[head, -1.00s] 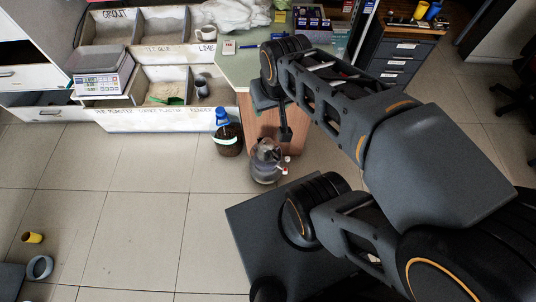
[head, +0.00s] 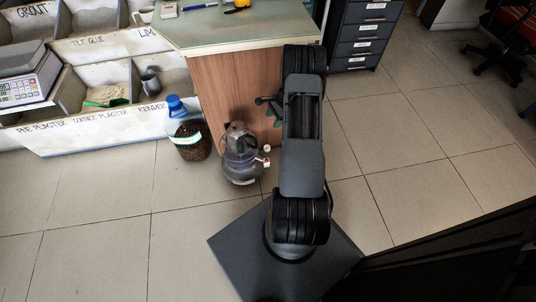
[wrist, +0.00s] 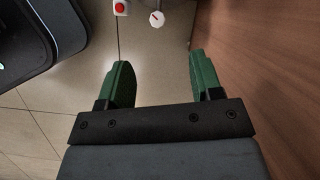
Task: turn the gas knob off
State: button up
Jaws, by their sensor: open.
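A gas cylinder (head: 240,165) stands on the floor in front of the wooden counter end. On its right side are a small white round knob (head: 267,148) and, just below it, a small white and red part (head: 266,162). In the wrist view the white knob with a dark mark (wrist: 157,19) is near the top edge, ahead of the fingers, and the white part with a red button (wrist: 121,7) is left of it. My gripper (wrist: 157,68) has two green fingers spread apart with nothing between them. In the head view my gripper (head: 269,113) is partly hidden by my arm, above the knob.
The wooden counter side (head: 228,90) rises close to the right of my gripper in the wrist view. Bins (head: 100,125) line the left wall. Tiled floor (head: 400,150) is clear on the right.

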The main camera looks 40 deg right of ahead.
jog(key=m+b, duration=0.2)
send_near(267, 147)
jog(key=b+x, duration=0.4)
jog(key=x, duration=0.5)
jog(key=shift+f, duration=0.15)
jog(key=shift+c, duration=0.2)
jog(key=c, duration=0.8)
jog(key=shift+c, duration=0.2)
